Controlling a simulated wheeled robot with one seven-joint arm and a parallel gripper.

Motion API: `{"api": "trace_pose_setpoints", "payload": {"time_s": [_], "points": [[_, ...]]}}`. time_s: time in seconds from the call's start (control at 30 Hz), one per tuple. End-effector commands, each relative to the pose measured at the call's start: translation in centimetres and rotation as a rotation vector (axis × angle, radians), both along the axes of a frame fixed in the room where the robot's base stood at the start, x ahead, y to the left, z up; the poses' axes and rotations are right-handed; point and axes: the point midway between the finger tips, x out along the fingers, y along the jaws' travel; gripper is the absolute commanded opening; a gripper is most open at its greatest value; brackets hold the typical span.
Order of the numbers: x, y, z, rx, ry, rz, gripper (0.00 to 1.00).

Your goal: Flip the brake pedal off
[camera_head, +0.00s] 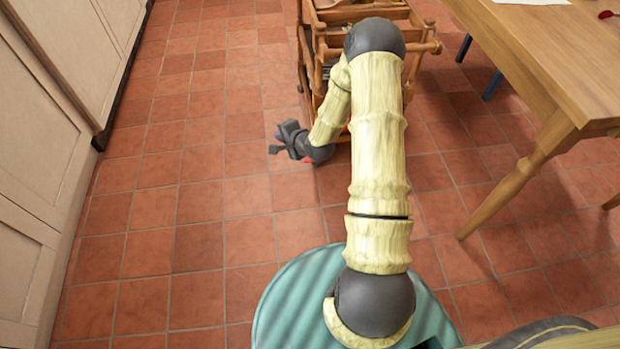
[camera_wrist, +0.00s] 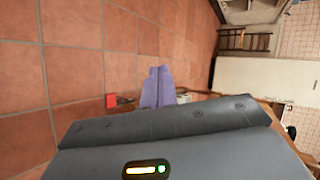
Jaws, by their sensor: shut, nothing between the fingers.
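A wooden cart (camera_head: 316,48) stands on the tiled floor beyond my arm. My arm hides much of its lower part. My gripper (camera_head: 277,144) is at the cart's lower left side, low above the floor. In the wrist view its fingers (camera_wrist: 157,86) are together and hold nothing. A small red piece (camera_wrist: 110,101), which may be the brake pedal, shows left of the fingers in the wrist view. A bit of red (camera_head: 308,160) also shows beside my wrist in the head view. I cannot tell whether the fingers touch it, nor its position.
A wooden table (camera_head: 560,60) stands at the right, with its leg (camera_head: 510,185) reaching the floor. Cream cabinets (camera_head: 45,130) line the left side. The tiled floor (camera_head: 165,210) between the cabinets and my arm is clear.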

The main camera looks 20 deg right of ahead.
Motion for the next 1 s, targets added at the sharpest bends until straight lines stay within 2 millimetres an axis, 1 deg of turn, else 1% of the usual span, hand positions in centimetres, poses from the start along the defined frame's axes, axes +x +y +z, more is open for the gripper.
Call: {"api": "trace_pose_setpoints", "payload": {"time_s": [0.03,0.07,0.1,0.17,0.2,0.27,0.3,0.47,0.5,0.57,0.6,0.7,0.8,0.83,0.9,1.0], "points": [[0.3,-0.3,-3.9,0.082,-0.019,-0.046,0.0],[0.6,-0.5,-5.1,0.131,-0.034,-0.075,0.0],[0.8,-0.7,-6.7,0.198,-0.054,-0.11,0.0],[1.2,-1.1,-9.0,0.3,-0.085,-0.164,0.0],[1.3,-1.3,-10.5,0.37,-0.106,-0.198,0.0],[1.5,-1.8,-12.7,0.476,-0.14,-0.251,0.0],[1.5,-2.2,-14.2,0.547,-0.163,-0.287,0.0],[1.1,-3.8,-19.9,0.84,-0.264,-0.42,0.0],[0.9,-4.3,-21.3,0.914,-0.292,-0.451,0.0],[0.4,-5.0,-23.4,1.026,-0.336,-0.495,0.0],[0.0,-5.6,-24.8,1.101,-0.367,-0.525,0.0],[-1.2,-7.0,-28.2,1.286,-0.451,-0.59,0.0],[-2.6,-8.2,-30.7,1.443,-0.533,-0.637,0.0],[-2.9,-8.5,-31.3,1.482,-0.552,-0.646,0.0],[-3.6,-9.1,-32.2,1.548,-0.593,-0.662,0.0],[-4.1,-9.5,-32.5,1.597,-0.621,-0.669,0.0]]}}
